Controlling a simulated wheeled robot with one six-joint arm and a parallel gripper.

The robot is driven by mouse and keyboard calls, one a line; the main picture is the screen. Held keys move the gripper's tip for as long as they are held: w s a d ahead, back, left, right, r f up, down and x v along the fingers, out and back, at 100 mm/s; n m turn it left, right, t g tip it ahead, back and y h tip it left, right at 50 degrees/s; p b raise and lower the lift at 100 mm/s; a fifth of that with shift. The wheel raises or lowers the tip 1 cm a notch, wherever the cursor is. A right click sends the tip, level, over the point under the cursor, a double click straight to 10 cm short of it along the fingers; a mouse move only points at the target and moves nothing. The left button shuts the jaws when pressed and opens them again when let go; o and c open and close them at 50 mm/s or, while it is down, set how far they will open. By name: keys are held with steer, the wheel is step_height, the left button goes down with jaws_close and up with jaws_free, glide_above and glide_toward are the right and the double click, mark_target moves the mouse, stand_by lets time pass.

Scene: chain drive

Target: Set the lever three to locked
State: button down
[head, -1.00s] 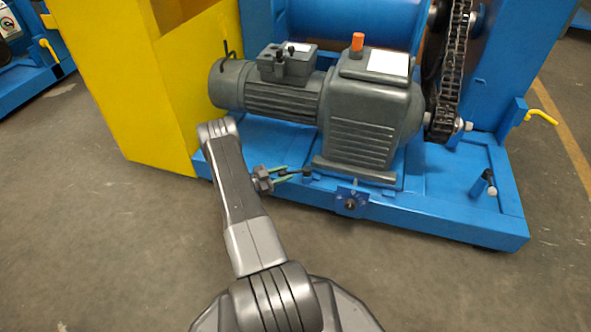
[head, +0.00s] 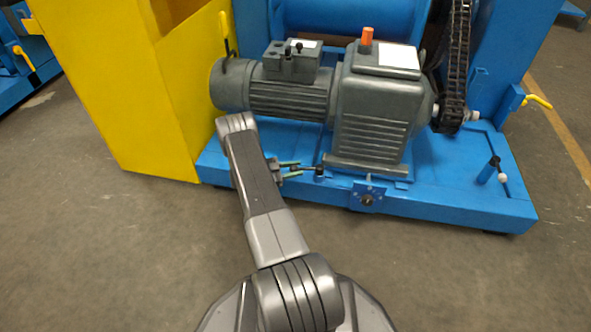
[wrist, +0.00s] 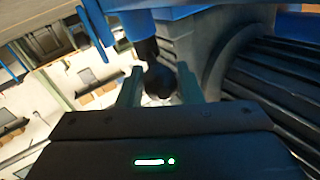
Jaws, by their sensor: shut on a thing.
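A small lever (head: 320,172) with a black end stands at the front edge of the blue base, left of a blue plate with a dark knob. My gripper (head: 294,169) reaches it from the left, with its green fingers pointing right. In the wrist view, my gripper (wrist: 158,90) is shut on the lever's round black knob (wrist: 158,82), one finger on each side. A dark shaft runs up from the knob. No number or locked marking is readable, so I cannot tell which lever is number three.
The grey motor and gearbox (head: 375,115) stand just behind the lever. A yellow guard (head: 150,110) rises at the left. The blue plate (head: 367,196) is to the right. Another lever with a white ball (head: 502,177) and a yellow handle (head: 538,101) are farther right. The front floor is clear.

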steer(key=c, duration=1.1)
jaws_free()
steer(key=shift+o, duration=0.2)
steer(key=shift+a, duration=0.1)
steer(key=p+v, duration=0.2)
steer(key=v, duration=1.1)
steer(key=shift+a, duration=0.3)
